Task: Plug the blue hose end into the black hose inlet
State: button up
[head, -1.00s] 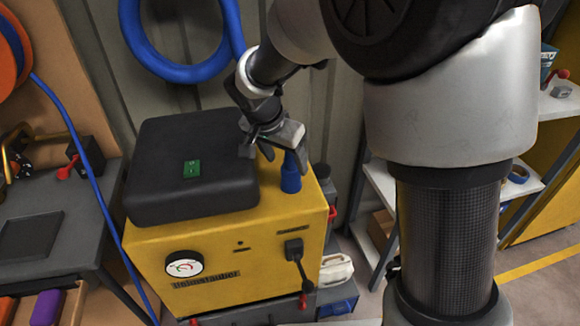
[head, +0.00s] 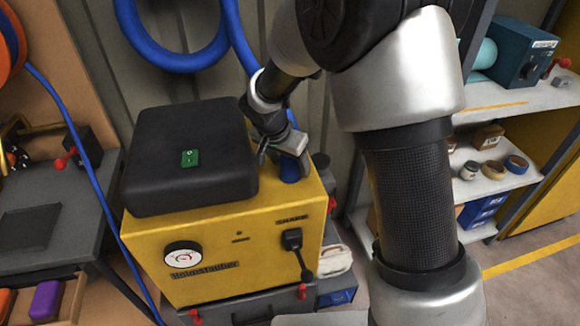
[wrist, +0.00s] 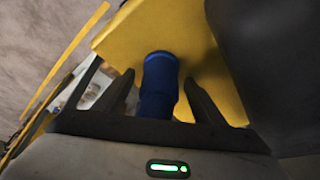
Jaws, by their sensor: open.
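The blue hose end (head: 289,173) is at the right part of the yellow machine's top, beside the black cover. It looks upright; whether it rests on the top, hovers or sits in something is hidden. In the wrist view the blue hose end (wrist: 160,80) stands between my two black fingers, with gaps on both sides. My gripper (head: 284,155) is open around it and comes down from above; its fingertips show in the wrist view (wrist: 158,78). I cannot pick out the black hose inlet in either view.
A coiled blue hose (head: 175,55) hangs on the wall behind. Shelves (head: 500,180) stand right.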

jog(key=shift+w+d+f, duration=0.1)
jog(key=shift+f, duration=0.2)
jog(key=c, duration=1)
jog(key=shift+r, duration=0.15)
jog(key=shift+c, duration=0.3)
jog(key=shift+r, duration=0.4)
jog(key=shift+c, duration=1)
notch_tip(320, 180, up, 9)
jog(key=shift+r+p, duration=0.1)
jog(key=shift+p, duration=0.65)
